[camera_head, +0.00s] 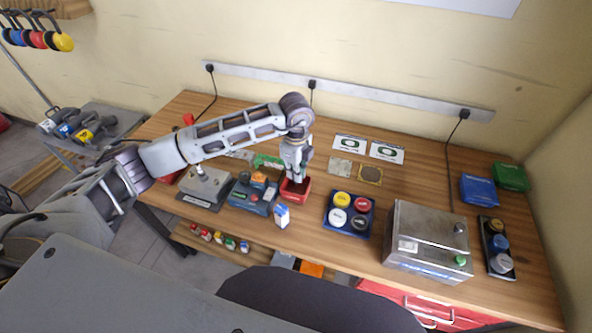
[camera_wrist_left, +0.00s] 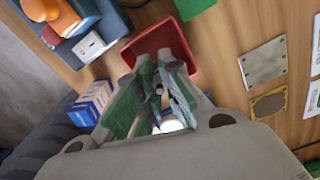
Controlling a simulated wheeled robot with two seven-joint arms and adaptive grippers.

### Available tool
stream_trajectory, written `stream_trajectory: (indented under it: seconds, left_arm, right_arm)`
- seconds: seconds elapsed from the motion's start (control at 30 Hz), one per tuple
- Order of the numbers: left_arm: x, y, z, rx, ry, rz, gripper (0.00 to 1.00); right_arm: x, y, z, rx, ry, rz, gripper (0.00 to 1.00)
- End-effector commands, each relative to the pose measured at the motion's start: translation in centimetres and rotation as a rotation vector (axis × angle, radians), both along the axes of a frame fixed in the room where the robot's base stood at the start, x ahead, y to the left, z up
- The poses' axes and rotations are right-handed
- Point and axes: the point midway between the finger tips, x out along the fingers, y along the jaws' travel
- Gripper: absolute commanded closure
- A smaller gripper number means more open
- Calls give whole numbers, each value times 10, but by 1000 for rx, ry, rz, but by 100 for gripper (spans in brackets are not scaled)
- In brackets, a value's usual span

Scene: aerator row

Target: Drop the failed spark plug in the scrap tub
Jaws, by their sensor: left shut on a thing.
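The red scrap tub (camera_head: 301,196) stands on the wooden bench, and it also shows in the wrist view (camera_wrist_left: 176,31). My left gripper (camera_head: 291,178) points down at the tub, its fingertips at or just above the opening. In the wrist view, the green-padded fingers (camera_wrist_left: 158,72) are shut on a small part with a dark tip and a pale end (camera_wrist_left: 159,90). This looks like the spark plug, but most of it is hidden between the fingers. The exact height over the tub floor cannot be told. My right gripper is not in view.
A blue-grey fixture with orange parts (camera_head: 246,196) stands left of the tub, and a small blue-and-white box (camera_head: 282,216) stands in front. A blue tray with round caps (camera_head: 347,214) and a metal box (camera_head: 427,240) lie to the right. Flat plates (camera_head: 340,168) lie behind.

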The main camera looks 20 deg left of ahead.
Motion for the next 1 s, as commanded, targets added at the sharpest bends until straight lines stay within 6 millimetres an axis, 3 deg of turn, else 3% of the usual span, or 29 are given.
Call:
stream_trajectory:
  seconds: [0.23, 0.3, 0.47, 0.77, 1.0]
  left_arm:
    - [0, 0, 0, 0, -1, 0, 100]
    - [0, 0, 0, 0, -1, 0, 86]
    - [0, 0, 0, 0, -1, 0, 67]
    - [0, 0, 1, 0, -1, 0, 67]
    - [1, 0, 16, -1, -2, 0, 67]
  right_arm:
    - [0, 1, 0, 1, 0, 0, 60]
    - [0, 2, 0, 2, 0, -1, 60]
    - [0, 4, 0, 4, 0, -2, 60]
    - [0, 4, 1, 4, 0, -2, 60]
    - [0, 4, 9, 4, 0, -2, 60]
